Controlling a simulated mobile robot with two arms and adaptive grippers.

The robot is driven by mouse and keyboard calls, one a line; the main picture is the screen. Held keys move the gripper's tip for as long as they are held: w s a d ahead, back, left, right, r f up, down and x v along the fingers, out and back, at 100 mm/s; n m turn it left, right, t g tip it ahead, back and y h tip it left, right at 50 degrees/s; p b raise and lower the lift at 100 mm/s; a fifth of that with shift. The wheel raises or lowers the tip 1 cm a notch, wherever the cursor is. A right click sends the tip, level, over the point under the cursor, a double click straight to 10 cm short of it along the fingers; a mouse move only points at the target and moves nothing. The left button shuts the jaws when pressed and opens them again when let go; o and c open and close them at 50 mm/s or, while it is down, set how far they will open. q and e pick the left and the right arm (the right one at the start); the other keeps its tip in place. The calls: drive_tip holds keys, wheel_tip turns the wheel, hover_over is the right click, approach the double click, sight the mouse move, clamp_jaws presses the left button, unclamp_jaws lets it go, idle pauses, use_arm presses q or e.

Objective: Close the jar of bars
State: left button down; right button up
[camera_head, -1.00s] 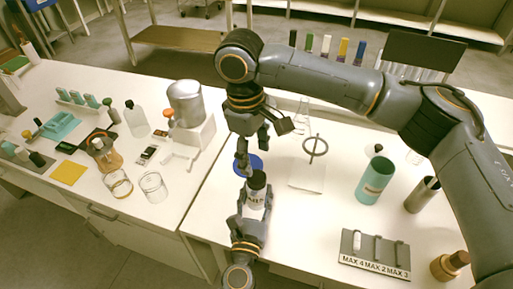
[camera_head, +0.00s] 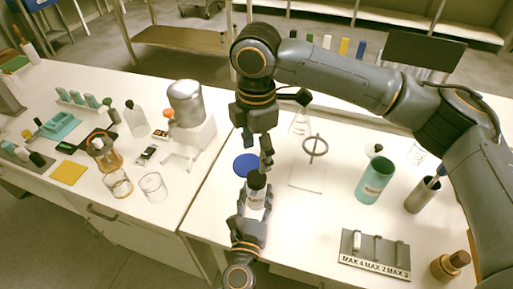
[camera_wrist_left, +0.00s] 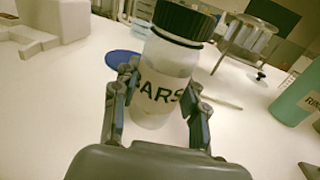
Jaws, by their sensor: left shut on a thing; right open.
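The jar of bars (camera_head: 256,197) is a white jar with a black lid (camera_head: 256,180), standing upright near the front edge of the right table. The lid sits on top of the jar; I cannot tell how tight it is. My left gripper (camera_head: 254,207) is shut on the jar's body from the front. In the left wrist view its fingers flank the jar (camera_wrist_left: 160,85), whose label reads "BARS" in part, with the black lid (camera_wrist_left: 184,20) on top. My right gripper (camera_head: 258,152) is open and empty, pointing down above and slightly behind the lid.
A blue disc (camera_head: 246,164) lies just behind the jar. A ring stand (camera_head: 315,150), a teal cylinder (camera_head: 374,181), a metal cup (camera_head: 422,194) and a labelled rack (camera_head: 374,264) stand to the right. A gap separates the left table with its glassware.

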sight(257, 177)
wheel_tip(257, 177, down, 8)
drive_tip(key=shift+f, duration=0.1)
idle(0.4)
drive_tip(key=c, duration=1.2)
drive_tip(key=m, duration=0.3)
drive_tip(key=shift+m, duration=0.4)
drive_tip(key=m, duration=0.5)
drive_tip(key=o, duration=1.3)
drive_tip(key=shift+o, duration=0.2)
